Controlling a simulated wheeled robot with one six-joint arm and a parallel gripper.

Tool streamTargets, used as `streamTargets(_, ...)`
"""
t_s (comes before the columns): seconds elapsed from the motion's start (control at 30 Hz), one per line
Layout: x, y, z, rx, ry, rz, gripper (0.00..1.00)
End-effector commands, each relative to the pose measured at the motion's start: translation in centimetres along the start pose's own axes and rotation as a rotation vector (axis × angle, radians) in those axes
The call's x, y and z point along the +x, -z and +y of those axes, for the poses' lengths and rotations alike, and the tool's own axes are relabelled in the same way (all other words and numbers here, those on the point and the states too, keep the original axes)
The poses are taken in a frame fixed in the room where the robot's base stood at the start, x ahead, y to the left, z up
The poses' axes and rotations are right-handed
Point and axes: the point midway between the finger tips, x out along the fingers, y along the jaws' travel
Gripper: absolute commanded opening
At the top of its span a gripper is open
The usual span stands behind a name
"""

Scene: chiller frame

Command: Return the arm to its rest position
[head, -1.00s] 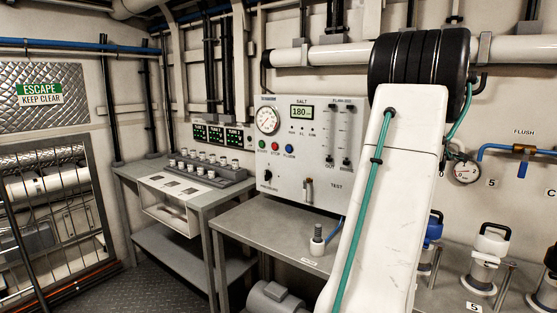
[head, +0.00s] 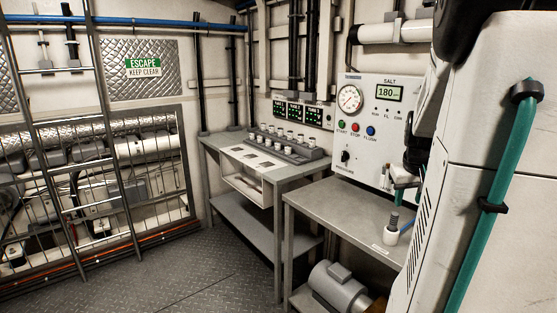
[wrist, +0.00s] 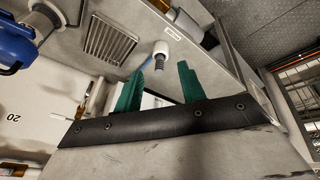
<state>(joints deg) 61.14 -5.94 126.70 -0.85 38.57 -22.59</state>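My white arm with its teal cable fills the right side of the head view and hides much of the wall there. My gripper (wrist: 158,72) shows in the wrist view with two green fingers standing apart. No held object is visible between them. The small white probe holder (wrist: 160,50) on the bench shows beyond the fingertips. The same holder stands on the bench in the head view (head: 391,236), left of my arm. A small green and dark part beside the control panel may be my gripper, but it is mostly hidden.
The grey bench (head: 340,205) and the control panel (head: 375,125) stand close to my arm. A second bench (head: 240,150) carries a rack (head: 290,147). A ladder (head: 110,150) is at left. The floor (head: 190,275) in front is clear.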

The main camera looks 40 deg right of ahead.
Motion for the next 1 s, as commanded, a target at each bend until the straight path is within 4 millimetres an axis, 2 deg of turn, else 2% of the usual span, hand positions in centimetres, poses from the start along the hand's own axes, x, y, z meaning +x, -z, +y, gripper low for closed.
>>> streamTargets(0.03, -1.3, -1.2, -3.8, -0.015, 0.038, -0.033, 0.4)
streamTargets(0.1, -3.0, -3.5, -8.4, -0.024, 0.084, -0.093, 0.4)
streamTargets(0.2, -5.4, -7.3, -13.9, -0.056, 0.131, -0.174, 0.4)
streamTargets(0.3, -7.7, -11.4, -18.2, -0.11, 0.159, -0.239, 0.4)
streamTargets(0.4, -9.7, -15.4, -21.3, -0.185, 0.177, -0.282, 0.4)
streamTargets(0.5, -11.3, -19.1, -23.5, -0.285, 0.193, -0.296, 0.4)
streamTargets(0.63, -13.0, -22.4, -25.6, -0.44, 0.225, -0.257, 0.4)
streamTargets(0.8, -14.7, -24.1, -27.4, -0.579, 0.269, -0.177, 0.4)
streamTargets(1.0, -15.4, -24.7, -28.2, -0.637, 0.287, -0.155, 0.4)
